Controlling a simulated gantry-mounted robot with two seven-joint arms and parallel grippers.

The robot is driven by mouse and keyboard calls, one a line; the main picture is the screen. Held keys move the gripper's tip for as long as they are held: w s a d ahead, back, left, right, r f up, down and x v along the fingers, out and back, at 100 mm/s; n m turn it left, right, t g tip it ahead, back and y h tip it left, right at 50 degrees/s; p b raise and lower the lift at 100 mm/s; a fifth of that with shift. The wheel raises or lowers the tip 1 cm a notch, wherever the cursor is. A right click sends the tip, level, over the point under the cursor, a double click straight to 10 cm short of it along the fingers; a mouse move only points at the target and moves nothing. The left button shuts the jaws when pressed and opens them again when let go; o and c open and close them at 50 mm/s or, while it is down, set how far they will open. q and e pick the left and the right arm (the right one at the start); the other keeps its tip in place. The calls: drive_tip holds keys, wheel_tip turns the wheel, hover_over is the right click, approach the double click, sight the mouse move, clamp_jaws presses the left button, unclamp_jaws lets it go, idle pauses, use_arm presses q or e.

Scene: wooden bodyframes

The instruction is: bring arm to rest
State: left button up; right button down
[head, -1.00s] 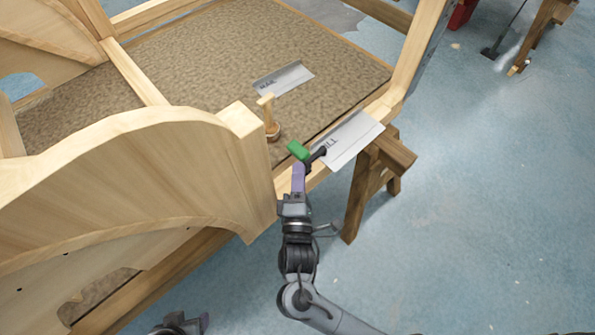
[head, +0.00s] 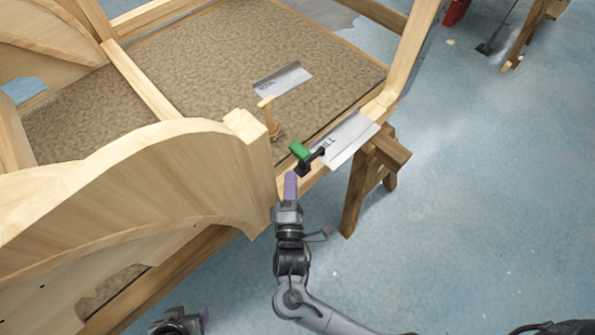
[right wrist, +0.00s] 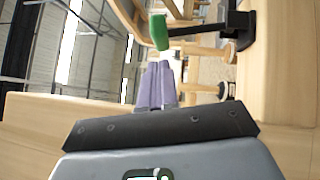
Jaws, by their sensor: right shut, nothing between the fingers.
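My right gripper (head: 290,184) is at the near edge of the wooden bodyframe (head: 185,165), close to a black clamp with a green handle (head: 300,151). Its purple fingers are together and empty in the right wrist view (right wrist: 156,84), with the green handle (right wrist: 159,31) beyond them, apart from them.
A second metal plate (head: 283,79) and a wooden-handled tool (head: 270,118) are on the brown floor panel (head: 210,80) inside the frame. A wooden trestle (head: 358,190) stands under the right rail. The blue floor to the right (head: 480,200) is clear.

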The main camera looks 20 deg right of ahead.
drive_tip(key=p+v, duration=0.2)
drive_tip(key=v, duration=0.9)
drive_tip(key=w+d+f+m+g+y, duration=0.2)
drive_tip(key=d+m+g+y, duration=0.2)
drive_tip(key=d, duration=1.1)
drive_tip(key=s+m+g+y, duration=0.4)
drive_tip(key=s+m+g, duration=0.5)
drive_tip(key=s+g, duration=0.25)
use_arm(q)
wheel_tip(320, 180, up, 41)
drive_tip(key=p, duration=3.8)
drive_tip(key=shift+r+p, duration=0.15)
drive_tip(key=shift+p, duration=0.2)
use_arm(e)
wheel_tip(320, 180, up, 37)
drive_tip(key=shift+s+a+m, duration=0.15)
drive_tip(key=shift+a+m, duration=0.15)
drive_tip(key=shift+a, duration=0.05)
